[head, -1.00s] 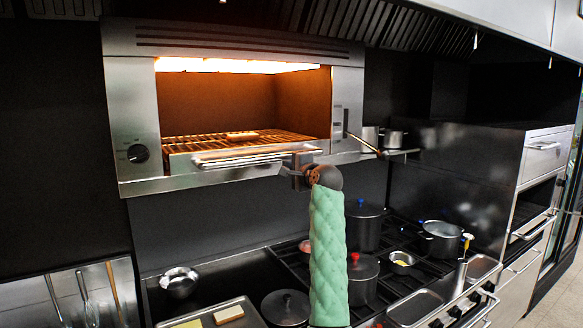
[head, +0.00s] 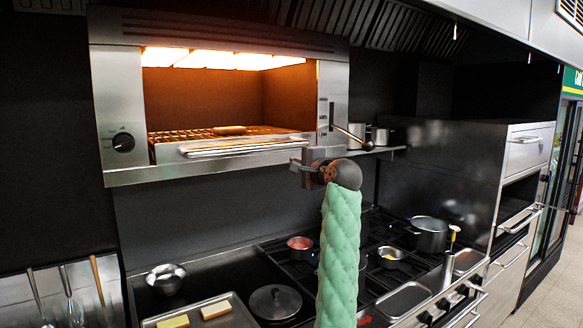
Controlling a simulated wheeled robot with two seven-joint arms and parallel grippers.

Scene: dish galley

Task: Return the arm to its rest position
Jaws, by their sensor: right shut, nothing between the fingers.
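My right arm comes up from the bottom centre in a pale green quilted sleeve. Its right gripper (head: 298,166) is shut and empty. In the picture it lies just below and right of the front edge of the lit salamander grill (head: 120,100). A gap to the grill's handle (head: 240,147) seems to show, but the depth is hard to judge. A browned piece of food (head: 229,130) lies on the grill's rack. My left gripper is not in view.
Below is a stove (head: 310,270) with a grey pot (head: 428,234), a small red pan (head: 300,244) and a dark lid (head: 275,303). A tray (head: 240,318) with two bread slices sits at lower left, near a metal bowl (head: 166,278). A lever (head: 352,135) sticks out from the grill's right side.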

